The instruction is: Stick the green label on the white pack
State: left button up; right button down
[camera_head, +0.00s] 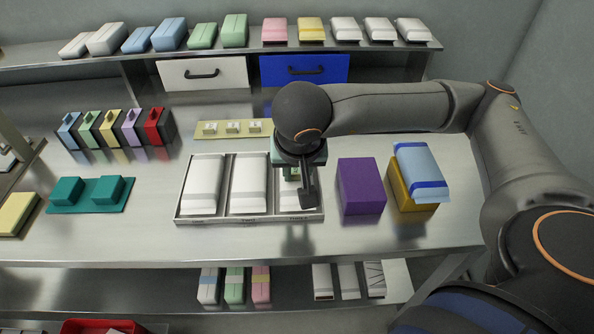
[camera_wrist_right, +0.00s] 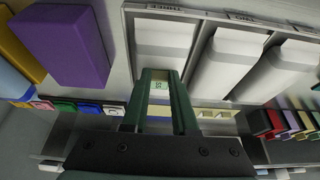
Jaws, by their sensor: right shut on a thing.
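Three white packs lie side by side in a metal tray (camera_head: 178,214). The right-hand white pack (camera_head: 287,200) is partly hidden under my right gripper (camera_head: 300,198). My right gripper points down over this pack and is shut on a small green label (camera_wrist_right: 160,87), which shows between its dark fingers in the right wrist view. The same white pack (camera_wrist_right: 163,40) shows beyond the fingertips there. I cannot tell whether the label touches the pack. My left gripper is not in view.
A purple block (camera_head: 361,187) stands right of the tray. A blue pack (camera_head: 421,170) lies on a yellow block beyond it. A yellow strip (camera_head: 201,137) with small pale pieces lies behind the tray. Coloured holders (camera_head: 112,130) and a teal plate (camera_head: 86,207) stand at left.

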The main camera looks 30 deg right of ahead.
jog(key=shift+s+f, duration=0.1)
jog(key=shift+f, duration=0.1)
dwell(0.6)
jog(key=shift+b, duration=0.45)
dwell(0.6)
jog(key=c, duration=0.6)
grip_release()
